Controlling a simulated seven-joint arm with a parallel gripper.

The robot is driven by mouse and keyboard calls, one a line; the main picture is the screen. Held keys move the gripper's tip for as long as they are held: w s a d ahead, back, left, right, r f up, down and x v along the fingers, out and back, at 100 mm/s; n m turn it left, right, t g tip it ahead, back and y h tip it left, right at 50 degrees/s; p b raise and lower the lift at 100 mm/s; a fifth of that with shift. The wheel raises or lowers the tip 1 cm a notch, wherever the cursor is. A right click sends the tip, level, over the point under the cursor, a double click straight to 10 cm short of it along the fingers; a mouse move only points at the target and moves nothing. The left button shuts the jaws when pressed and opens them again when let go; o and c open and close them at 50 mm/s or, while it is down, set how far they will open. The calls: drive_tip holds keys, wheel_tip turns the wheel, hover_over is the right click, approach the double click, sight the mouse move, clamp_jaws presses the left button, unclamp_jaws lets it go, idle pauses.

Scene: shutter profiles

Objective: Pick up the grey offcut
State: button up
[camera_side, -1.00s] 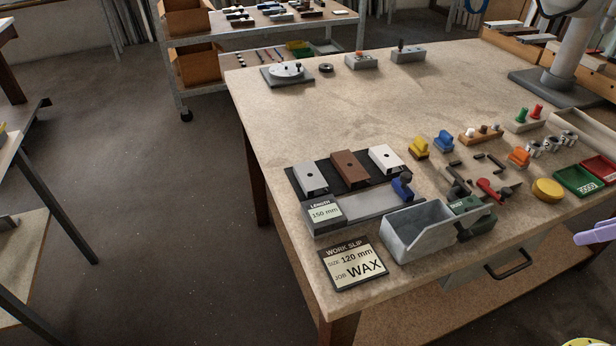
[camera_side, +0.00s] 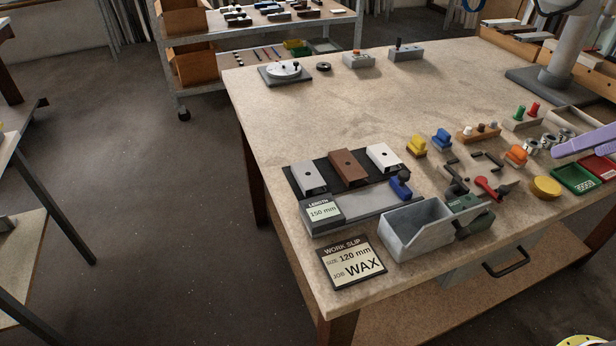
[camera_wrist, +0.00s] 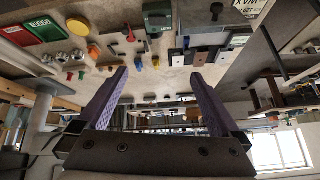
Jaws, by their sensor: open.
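The grey offcut (camera_side: 309,178) is a light grey channel-shaped piece with a hole in its top. It lies on the left of a black mat (camera_side: 331,178), beside a brown piece (camera_side: 350,165) and a white piece (camera_side: 384,157). In the wrist view the row appears inverted, with the grey one (camera_wrist: 223,57) seemingly at its right end. My gripper shows in the side view only as a purple finger (camera_side: 588,141) at the right edge, well away from the offcut. In the wrist view my gripper (camera_wrist: 160,78) has both purple fingers wide apart, with nothing between them.
A length stop marked 150 mm (camera_side: 322,213) with a grey rail lies in front of the mat. A grey open bin (camera_side: 415,229) and a work slip reading 120 mm, WAX (camera_side: 352,263) are nearer the front edge. Knobs, clips and trays crowd the right. The table's back middle is clear.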

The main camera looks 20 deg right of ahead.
drive_tip(key=w+a+r, duration=0.1)
drive_tip(key=w+r, duration=0.3)
drive_tip(key=w, duration=0.3)
drive_tip(key=n+g, duration=0.2)
drive_tip(key=g, duration=0.1)
hover_over(309, 171)
drive_tip(key=s+a, duration=0.1)
drive_tip(key=s, duration=0.3)
wheel_tip(309, 171, down, 26)
drive_tip(key=shift+a+f, duration=0.1)
drive_tip(key=shift+f, duration=0.1)
drive_tip(key=shift+t, duration=0.3)
drive_tip(key=shift+d+x, duration=0.2)
drive_tip(key=shift+x, duration=2.5)
drive_tip(key=shift+w+r, duration=0.1)
drive_tip(key=shift+w, duration=0.1)
